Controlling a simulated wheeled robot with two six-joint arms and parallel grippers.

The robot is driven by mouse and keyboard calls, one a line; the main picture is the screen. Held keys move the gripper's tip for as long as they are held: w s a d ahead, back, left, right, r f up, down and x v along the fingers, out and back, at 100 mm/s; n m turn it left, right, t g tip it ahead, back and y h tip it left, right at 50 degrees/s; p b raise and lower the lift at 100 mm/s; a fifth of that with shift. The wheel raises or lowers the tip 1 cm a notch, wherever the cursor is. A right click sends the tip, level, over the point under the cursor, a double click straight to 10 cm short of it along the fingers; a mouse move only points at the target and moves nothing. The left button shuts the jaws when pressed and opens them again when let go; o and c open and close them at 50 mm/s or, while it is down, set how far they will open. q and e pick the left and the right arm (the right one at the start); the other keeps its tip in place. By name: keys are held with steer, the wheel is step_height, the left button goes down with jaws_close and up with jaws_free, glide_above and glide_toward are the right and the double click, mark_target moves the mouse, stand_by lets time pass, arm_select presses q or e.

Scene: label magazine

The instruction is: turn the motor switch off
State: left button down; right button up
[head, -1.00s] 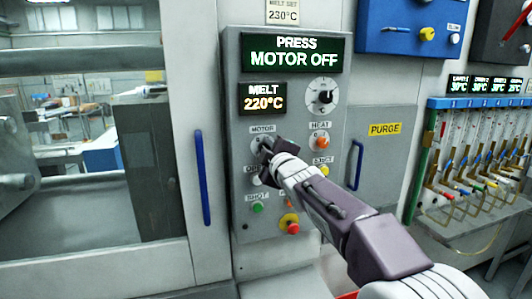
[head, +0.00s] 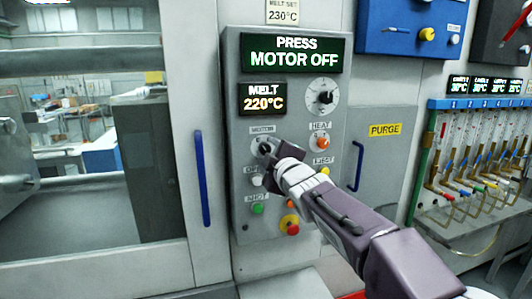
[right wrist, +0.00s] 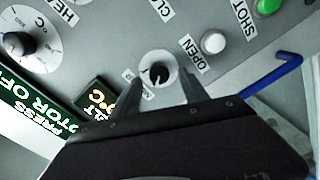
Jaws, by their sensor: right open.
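The motor switch (head: 261,143) is a black knob on a small round pale dial, on the grey control panel (head: 240,190). In the right wrist view the switch (right wrist: 158,72) shows between the two fingers of my right gripper. My right gripper (head: 271,151) is open in front of the switch and partly covers it in the head view. In the right wrist view the fingers (right wrist: 161,92) are spread on both sides below the knob, with nothing held. I cannot tell whether they touch it. The panel display (head: 293,52) reads "PRESS MOTOR OFF". My left gripper is not in view.

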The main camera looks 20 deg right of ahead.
steer(key=s, duration=0.6)
steer(key=shift+d+r, duration=0.1)
